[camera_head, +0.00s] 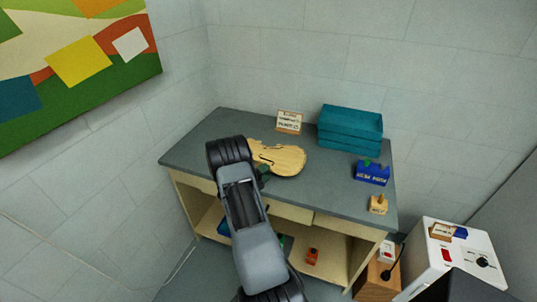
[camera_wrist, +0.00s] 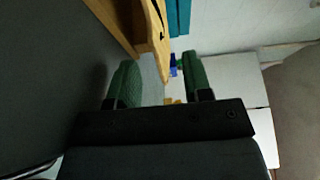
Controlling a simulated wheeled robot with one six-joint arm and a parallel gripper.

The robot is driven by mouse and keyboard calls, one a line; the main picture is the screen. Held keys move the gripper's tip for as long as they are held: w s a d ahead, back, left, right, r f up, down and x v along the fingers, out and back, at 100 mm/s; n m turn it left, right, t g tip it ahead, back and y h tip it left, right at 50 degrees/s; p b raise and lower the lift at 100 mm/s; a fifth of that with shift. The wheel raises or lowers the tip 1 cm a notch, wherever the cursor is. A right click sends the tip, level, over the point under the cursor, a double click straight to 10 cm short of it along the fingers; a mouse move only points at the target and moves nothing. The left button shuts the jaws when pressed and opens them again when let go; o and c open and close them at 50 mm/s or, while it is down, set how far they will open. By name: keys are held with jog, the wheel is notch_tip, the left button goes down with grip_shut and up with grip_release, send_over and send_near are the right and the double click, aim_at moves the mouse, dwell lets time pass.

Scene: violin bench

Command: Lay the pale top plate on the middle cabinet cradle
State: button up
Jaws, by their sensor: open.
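The pale top plate (camera_head: 283,160), violin-shaped with dark sound holes, lies on the grey bench top, its left part hidden behind my arm. My gripper (camera_head: 264,172) is at the plate's near left edge. In the wrist view, my gripper (camera_wrist: 159,68) is open, with green finger pads apart and the pale plate (camera_wrist: 152,32) seen nearly edge-on ahead, reaching toward the gap between them. I cannot tell whether the pads touch it. I cannot make out the middle cabinet cradle; my arm hides part of the openings below the bench top.
Teal stacked trays (camera_head: 350,130), a small sign (camera_head: 289,122), a blue holder (camera_head: 372,173) and a small wooden block (camera_head: 378,205) stand on the bench (camera_head: 335,195). An orange item (camera_head: 312,256) is on the lower shelf. A white box with a knob (camera_head: 455,255) stands at right.

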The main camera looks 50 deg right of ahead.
aim_at(273, 167)
jog(key=shift+s+d+p, duration=0.2)
jog(key=shift+d+p, duration=0.15)
jog(key=shift+d, duration=1.15)
jog(key=shift+s+d+p, duration=0.15)
jog(key=shift+d+p, duration=0.2)
jog(key=shift+d, duration=1.1)
jog(key=shift+c, duration=0.2)
grip_shut()
